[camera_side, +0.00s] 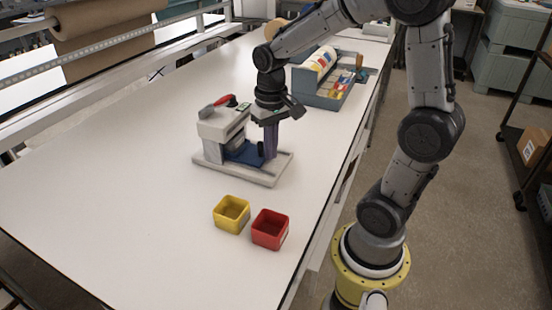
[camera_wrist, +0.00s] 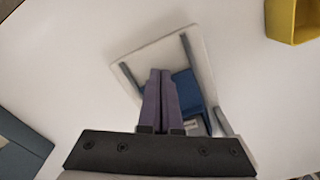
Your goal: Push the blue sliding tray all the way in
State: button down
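The blue sliding tray (camera_side: 243,153) lies low on the pale base plate (camera_side: 262,178) of a grey-white press-like device (camera_side: 222,130), partly under its housing. A small dark upright piece (camera_side: 261,150) stands at the tray's outer end. My gripper (camera_side: 270,154) points down at that end, its purple fingers close beside the dark piece; I cannot tell whether they touch it. In the wrist view my gripper's fingers (camera_wrist: 160,72) are together with nothing visible between them. The blue tray (camera_wrist: 188,92) shows just right of them, partly hidden by the fingers and the gripper body.
A red-handled lever (camera_side: 224,101) tops the device. A yellow bin (camera_side: 232,214) and a red bin (camera_side: 270,229) stand in front of it. A grey-blue organiser (camera_side: 325,100) with coloured items stands behind. The white table (camera_side: 120,190) is clear to the left.

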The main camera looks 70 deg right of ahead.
jog(key=shift+s+a+f, duration=0.1)
jog(key=shift+s+f, duration=0.35)
jog(key=shift+s, duration=0.15)
jog(key=shift+w+r, duration=0.2)
jog(key=shift+r, duration=3.55)
